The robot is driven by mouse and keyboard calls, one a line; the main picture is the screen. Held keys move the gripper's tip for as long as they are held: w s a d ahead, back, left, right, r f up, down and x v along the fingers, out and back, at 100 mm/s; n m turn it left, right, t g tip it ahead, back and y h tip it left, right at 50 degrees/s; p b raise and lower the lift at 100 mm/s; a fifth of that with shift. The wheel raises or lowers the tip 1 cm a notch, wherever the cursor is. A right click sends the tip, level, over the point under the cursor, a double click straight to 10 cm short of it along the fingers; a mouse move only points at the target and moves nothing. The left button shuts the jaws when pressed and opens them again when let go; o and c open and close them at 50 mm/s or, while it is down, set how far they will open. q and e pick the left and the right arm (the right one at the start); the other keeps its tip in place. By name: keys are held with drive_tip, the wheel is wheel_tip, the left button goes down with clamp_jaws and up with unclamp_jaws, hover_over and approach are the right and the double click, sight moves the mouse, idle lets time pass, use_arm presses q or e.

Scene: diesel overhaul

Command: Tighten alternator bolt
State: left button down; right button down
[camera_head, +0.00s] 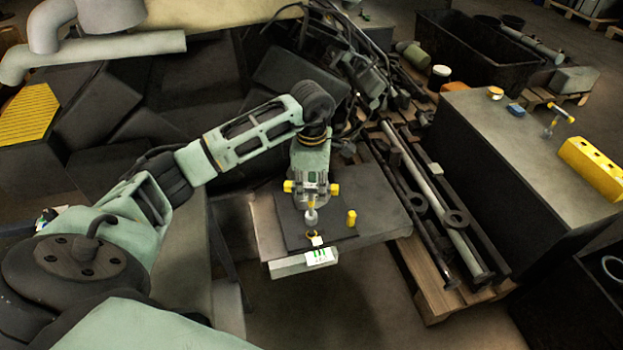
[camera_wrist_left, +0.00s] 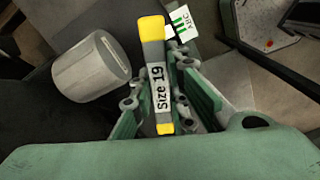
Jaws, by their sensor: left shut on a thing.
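My left gripper (camera_head: 311,190) is shut on a yellow-ended tool (camera_head: 334,189) above a small table. In the left wrist view the tool (camera_wrist_left: 160,75) carries a "Size 19" label and lies between my green fingers (camera_wrist_left: 160,105). A grey rounded piece (camera_head: 311,217) shows just below the gripper; I cannot tell whether it belongs to the tool. A dark plate (camera_head: 290,228) lies on the table, with a small yellow ring (camera_head: 312,234) below the grey piece. A yellow upright peg (camera_head: 351,217) stands to the right. I cannot make out the alternator bolt for certain.
The small table (camera_head: 390,218) has a white label with green marks (camera_head: 318,257) at its front. A pallet with metal shafts (camera_head: 435,200) lies to the right. A dark bench (camera_head: 490,130) holds a T-shaped tool (camera_head: 556,118) and a yellow block (camera_head: 592,168).

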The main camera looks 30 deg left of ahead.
sight(312, 199)
use_arm(q)
drive_tip(key=n, duration=0.5)
drive_tip(key=shift+a+f+p, duration=0.1)
drive_tip(key=shift+f+p, duration=0.2)
drive_tip(key=n, duration=0.5)
drive_tip(key=shift+f+p, duration=0.3)
drive_tip(key=shift+p, duration=0.1)
wheel_tip(312, 199, down, 3)
drive_tip(key=shift+r+b, duration=0.15)
drive_tip(key=shift+b, duration=1)
drive_tip(key=shift+w+f, duration=0.1)
drive_tip(key=shift+f, duration=0.25)
